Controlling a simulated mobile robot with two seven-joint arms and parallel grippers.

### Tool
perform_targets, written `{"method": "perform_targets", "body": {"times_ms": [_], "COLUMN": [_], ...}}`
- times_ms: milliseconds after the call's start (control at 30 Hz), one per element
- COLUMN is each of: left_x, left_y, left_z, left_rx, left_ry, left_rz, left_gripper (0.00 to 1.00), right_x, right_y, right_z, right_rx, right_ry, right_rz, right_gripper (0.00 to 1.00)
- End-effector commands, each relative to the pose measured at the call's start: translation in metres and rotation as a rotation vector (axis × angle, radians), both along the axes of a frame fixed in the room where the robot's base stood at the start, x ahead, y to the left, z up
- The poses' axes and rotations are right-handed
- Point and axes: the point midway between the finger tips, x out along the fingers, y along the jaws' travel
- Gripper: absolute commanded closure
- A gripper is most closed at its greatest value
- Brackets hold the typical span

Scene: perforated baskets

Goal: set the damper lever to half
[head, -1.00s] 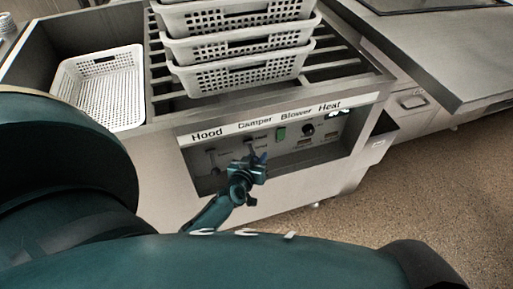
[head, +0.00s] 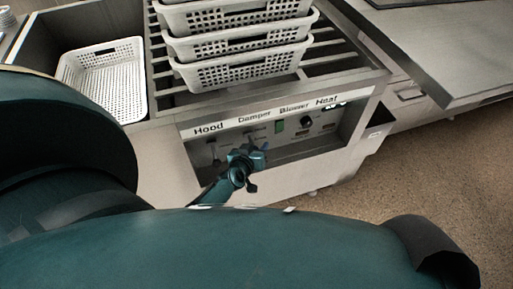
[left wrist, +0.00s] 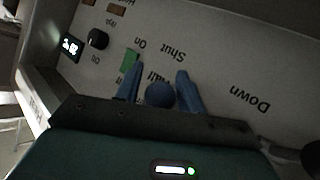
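The control panel (head: 310,134) is recessed in the front of a grey metal counter, with Hood, Damper, Blower and Heat labels above it. My left gripper (head: 254,156) is low in the recess, below the Damper label (head: 254,116). In the left wrist view, the round dark knob of the damper lever (left wrist: 160,95) sits between the two blue fingers of the left gripper (left wrist: 158,84). The fingers are apart, with narrow gaps beside the knob. The words Shut and a partly covered Half show on the panel beyond. The lever's shaft is hidden. My right gripper is not in view.
A green blower switch (left wrist: 130,61), a black heat knob (left wrist: 98,39) and a lit display (left wrist: 70,46) are beside the damper. A dark hood knob (left wrist: 312,156) is at the right edge. Stacked white baskets (head: 240,72) and a single basket (head: 139,62) stand above.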

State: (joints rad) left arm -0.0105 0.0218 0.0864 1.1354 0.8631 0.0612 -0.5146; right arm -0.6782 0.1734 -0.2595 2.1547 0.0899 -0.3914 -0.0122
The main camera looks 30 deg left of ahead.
Motion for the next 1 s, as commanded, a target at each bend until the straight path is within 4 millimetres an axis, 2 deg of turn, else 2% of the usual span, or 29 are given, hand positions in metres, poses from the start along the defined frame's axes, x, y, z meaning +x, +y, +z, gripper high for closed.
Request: {"method": "perform_targets", "body": {"times_ms": [100, 367, 467, 567, 800, 1000], "left_x": [0.000, -0.003, -0.010, -0.026, -0.075, -0.107], "left_y": [0.001, 0.000, -0.002, -0.003, -0.011, -0.015], "left_z": [0.000, -0.001, 0.002, 0.010, 0.032, 0.045], "left_rx": [0.000, -0.003, -0.003, -0.004, -0.002, -0.002], "left_ry": [0.000, 0.005, 0.006, 0.007, 0.006, 0.004], "left_rz": [0.001, 0.000, 0.000, 0.001, 0.002, 0.001], "left_gripper": [0.51, 0.51, 0.51, 0.51, 0.51, 0.51], "right_x": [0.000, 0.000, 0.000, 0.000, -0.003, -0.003], "right_y": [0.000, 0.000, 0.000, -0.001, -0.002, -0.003], "right_z": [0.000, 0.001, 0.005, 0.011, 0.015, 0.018], "right_rx": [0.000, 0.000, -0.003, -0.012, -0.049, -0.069], "right_ry": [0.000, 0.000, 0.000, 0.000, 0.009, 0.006], "right_rz": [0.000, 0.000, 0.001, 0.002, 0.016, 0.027], "right_gripper": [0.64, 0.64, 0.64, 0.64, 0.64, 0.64]}}
